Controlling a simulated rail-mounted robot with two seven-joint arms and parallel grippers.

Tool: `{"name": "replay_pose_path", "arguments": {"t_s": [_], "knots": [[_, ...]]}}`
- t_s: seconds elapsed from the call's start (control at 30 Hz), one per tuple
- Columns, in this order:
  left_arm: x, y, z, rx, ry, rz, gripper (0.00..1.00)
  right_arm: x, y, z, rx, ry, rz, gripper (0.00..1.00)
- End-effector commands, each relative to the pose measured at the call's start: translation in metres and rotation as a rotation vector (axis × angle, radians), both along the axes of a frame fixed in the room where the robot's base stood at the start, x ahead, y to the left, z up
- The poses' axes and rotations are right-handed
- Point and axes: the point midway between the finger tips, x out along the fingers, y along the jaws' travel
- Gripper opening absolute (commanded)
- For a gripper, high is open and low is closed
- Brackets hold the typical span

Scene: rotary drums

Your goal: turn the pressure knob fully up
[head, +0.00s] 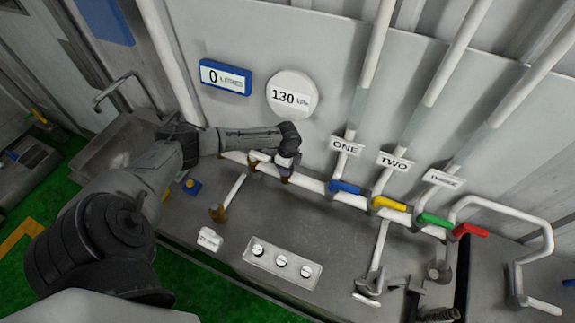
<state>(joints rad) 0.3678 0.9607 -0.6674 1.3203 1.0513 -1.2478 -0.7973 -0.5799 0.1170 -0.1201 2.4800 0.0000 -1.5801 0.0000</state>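A round white gauge (291,95) on the wall panel reads 130 kPa. My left arm reaches in from the left. Its gripper (286,163) points down at the white horizontal pipe, over a small brownish fitting (285,179) that may be the pressure knob. The gripper's dark wrist hides most of the fingers and the knob, so I cannot tell whether they are closed on it. Dark parts at the bottom edge, right of centre, may belong to my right gripper (430,312), but they are cut off and unclear.
A blue display (225,77) reads 0 litres. Pipes labelled ONE (345,146), TWO (395,162) and THREE (444,179) rise at the right, above blue, yellow, green and red handles. A plate with three buttons (282,262) lies on the grey bench. A white rail (510,212) stands at the right.

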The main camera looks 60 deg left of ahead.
Motion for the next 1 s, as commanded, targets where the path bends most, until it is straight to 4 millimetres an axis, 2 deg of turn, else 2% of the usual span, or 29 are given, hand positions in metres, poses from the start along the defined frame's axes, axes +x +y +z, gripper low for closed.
{"name": "replay_pose_path", "arguments": {"t_s": [0.5, 0.53, 0.6, 0.8, 1.0], "knots": [[0.0007, -0.0008, 0.0009, -0.002, -0.002, -0.017, 0.27, -0.0001, -0.0023, 0.0001, -0.008, 0.000, 0.005, 0.43], [0.0007, -0.0008, 0.0009, -0.002, -0.001, -0.017, 0.51, -0.0001, -0.0022, 0.0001, -0.008, 0.000, 0.005, 0.43], [0.0006, -0.0007, 0.0009, -0.002, -0.001, -0.017, 0.58, 0.0000, -0.0019, 0.0002, -0.007, 0.000, 0.004, 0.43], [0.0004, -0.0003, 0.0005, -0.001, -0.001, -0.017, 0.76, 0.0000, -0.0007, 0.0002, -0.002, 0.000, 0.001, 0.43], [0.0002, -0.0001, 0.0005, -0.001, -0.001, -0.016, 0.76, 0.0000, 0.0005, 0.0001, 0.002, 0.000, -0.002, 0.43]]}}
